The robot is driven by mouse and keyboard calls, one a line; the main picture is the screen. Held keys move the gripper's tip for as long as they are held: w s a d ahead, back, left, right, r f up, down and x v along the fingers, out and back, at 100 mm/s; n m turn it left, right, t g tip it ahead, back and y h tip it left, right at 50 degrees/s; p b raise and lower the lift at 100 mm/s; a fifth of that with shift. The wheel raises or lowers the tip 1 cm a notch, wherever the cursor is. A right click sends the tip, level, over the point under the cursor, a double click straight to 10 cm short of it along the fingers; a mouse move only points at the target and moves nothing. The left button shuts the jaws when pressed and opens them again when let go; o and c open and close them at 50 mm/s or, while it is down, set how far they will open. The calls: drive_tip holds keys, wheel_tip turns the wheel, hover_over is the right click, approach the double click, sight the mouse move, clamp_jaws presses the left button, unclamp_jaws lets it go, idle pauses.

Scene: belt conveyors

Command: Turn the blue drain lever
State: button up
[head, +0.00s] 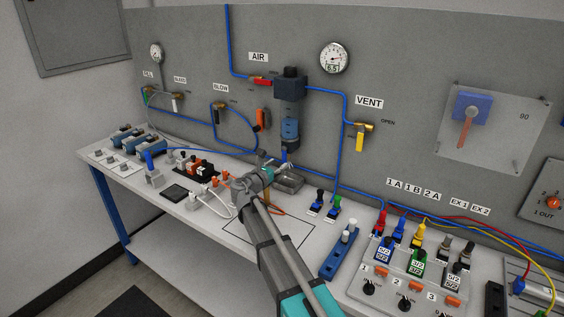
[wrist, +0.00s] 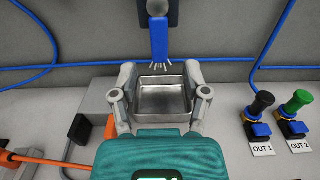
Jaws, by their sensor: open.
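The blue drain lever (wrist: 160,40) hangs straight down from a round grey pivot under the filter unit, with short white streaks at its lower end. In the head view the lever (head: 284,155) is a small blue strip below the filter bowl (head: 290,127). My gripper (wrist: 160,70) is open and empty, its two fingers spread to the left and right of the lever's line. The lever's lower end shows between the fingertips and just beyond them; I cannot tell the exact gap. In the head view my gripper (head: 270,168) is near the lever, partly hidden by my arm.
A metal drip tray (wrist: 162,98) lies beneath the lever. Blue tubing (wrist: 265,45) runs along the panel on both sides. A black-knobbed valve (wrist: 262,104) and a green-knobbed valve (wrist: 300,102) stand to the right. An orange cable (wrist: 45,160) lies at left.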

drive_tip(key=v, duration=0.7)
drive_tip(key=shift+s, duration=0.1)
